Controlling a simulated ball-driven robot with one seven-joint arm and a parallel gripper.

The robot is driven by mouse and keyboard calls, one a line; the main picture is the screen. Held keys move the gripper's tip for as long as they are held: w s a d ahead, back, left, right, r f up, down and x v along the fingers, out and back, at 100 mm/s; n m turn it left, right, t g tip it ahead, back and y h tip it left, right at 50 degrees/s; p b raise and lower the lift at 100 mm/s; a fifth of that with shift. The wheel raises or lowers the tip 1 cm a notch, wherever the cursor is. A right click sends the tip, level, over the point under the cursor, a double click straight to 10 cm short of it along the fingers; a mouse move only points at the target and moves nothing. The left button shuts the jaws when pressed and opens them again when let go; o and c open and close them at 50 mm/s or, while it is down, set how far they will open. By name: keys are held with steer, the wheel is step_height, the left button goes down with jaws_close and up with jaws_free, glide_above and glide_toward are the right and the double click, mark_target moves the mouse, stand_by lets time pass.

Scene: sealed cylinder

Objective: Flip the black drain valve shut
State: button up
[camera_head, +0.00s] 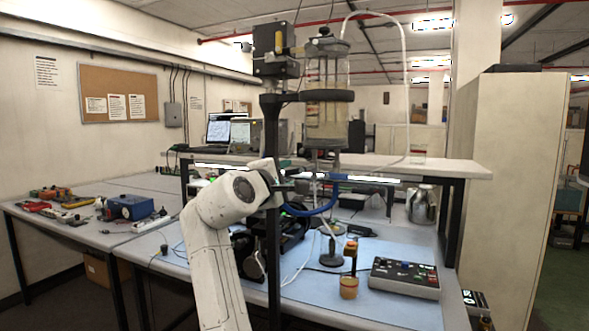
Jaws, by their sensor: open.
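A clear upright cylinder (327,122) with a dark top cap and a black band (327,96) hangs on a black post (271,125), right of centre. Its lower end narrows into a thin tube below. I cannot make out the black drain valve; small dark fittings under the cylinder are too small to tell apart. My white arm (212,255) rises from the bottom, and its upper joint (240,195) stands left of the post, lower than the cylinder. I cannot make out my gripper; the arm's far end seems hidden behind this joint.
A blue hose (312,211) curves below the cylinder. A control panel with knobs (404,277), an amber cup (348,288) and a dark round base (331,258) stand on the blue bench mat (375,315). A raised shelf (430,168) crosses behind. A tall cabinet (510,180) stands right.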

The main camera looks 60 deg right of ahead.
mark_target(290, 174)
steer(key=shift+w+d+p, duration=0.2)
steer(key=shift+d+p, duration=0.25)
steer(key=shift+d, duration=2.3)
jaws_close()
